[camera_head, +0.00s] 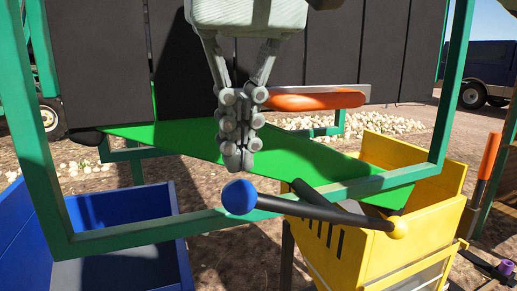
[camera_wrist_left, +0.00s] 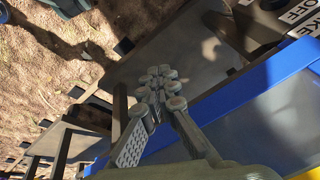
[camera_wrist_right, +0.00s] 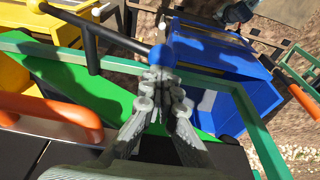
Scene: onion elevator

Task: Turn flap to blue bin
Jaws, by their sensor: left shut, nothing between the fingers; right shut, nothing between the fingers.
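The green flap (camera_head: 300,160) slopes down to the right, its low end over the yellow bin (camera_head: 440,222). A black lever in front carries a blue knob (camera_head: 239,197) at its left end and a yellow knob (camera_head: 397,229) at its right end. The blue bin (camera_head: 180,222) stands at lower left. My right gripper (camera_head: 238,165) is shut and empty, just above the blue knob. In the right wrist view its fingertips (camera_wrist_right: 163,72) overlap the edge of the blue knob; I cannot tell whether they touch. My left gripper (camera_wrist_left: 158,85) is shut and empty, away from the flap.
A green frame (camera_head: 145,236) surrounds the flap and crosses in front of the bins. Black strips (camera_head: 100,70) hang behind. An orange handle (camera_head: 318,99) lies behind my right gripper. In the left wrist view, a blue-edged panel (camera_wrist_left: 245,95) runs close beside my left gripper.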

